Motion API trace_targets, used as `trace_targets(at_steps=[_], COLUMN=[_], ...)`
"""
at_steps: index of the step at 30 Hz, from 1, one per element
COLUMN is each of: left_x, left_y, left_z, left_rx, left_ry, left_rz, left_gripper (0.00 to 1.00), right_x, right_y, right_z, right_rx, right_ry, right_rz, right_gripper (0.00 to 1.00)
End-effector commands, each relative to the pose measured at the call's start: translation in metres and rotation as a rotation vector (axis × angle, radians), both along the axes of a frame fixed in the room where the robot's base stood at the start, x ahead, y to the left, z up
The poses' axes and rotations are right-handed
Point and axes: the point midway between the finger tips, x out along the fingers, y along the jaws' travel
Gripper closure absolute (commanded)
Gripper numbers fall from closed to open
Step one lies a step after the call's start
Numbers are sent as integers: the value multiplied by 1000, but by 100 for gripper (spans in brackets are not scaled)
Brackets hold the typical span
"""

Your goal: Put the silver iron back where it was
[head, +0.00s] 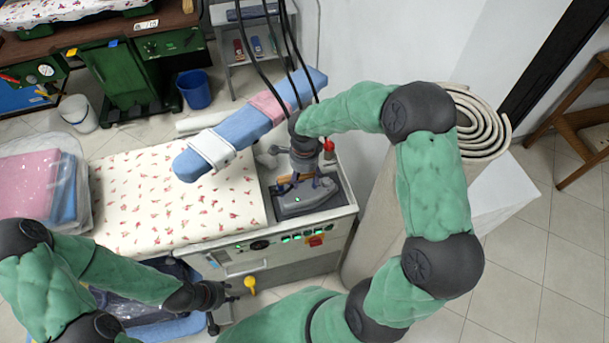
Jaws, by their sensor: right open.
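The silver iron (292,200) sits on a dark rest plate (329,187) at the right end of the ironing station. My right gripper (298,184) points down over the iron with its fingers open at the handle. Whether the fingers touch the handle I cannot tell, as the gripper hides part of it. My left gripper (236,290) is low in front of the station, near a yellow knob (250,283). It holds nothing that I can see, and its finger opening is unclear.
A flowered ironing board (140,205) fills the station's left part. A blue padded sleeve arm (240,130) crosses above its right end. Dark cables (262,70) hang beside my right wrist. A plastic-wrapped pink and blue pile (40,180) lies left. A rolled cloth (478,120) stands right.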

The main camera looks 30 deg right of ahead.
Motion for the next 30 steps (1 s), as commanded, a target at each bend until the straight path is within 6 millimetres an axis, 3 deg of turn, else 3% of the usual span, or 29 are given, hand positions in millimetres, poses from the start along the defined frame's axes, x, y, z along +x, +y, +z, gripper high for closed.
trace_targets(at_steps=[7,21,30], left_x=[0,0,0], left_y=[0,0,0], left_z=[4,14,15], left_rx=[0,0,0], left_ry=[0,0,0], left_rz=[0,0,0], left_gripper=[60,60,60], right_x=[1,1,0], right_y=[0,1,1], right_z=[17,103,121], right_rx=[-1,0,0], right_ry=[-5,-2,0], right_rz=[0,0,1], right_gripper=[37,37,37])
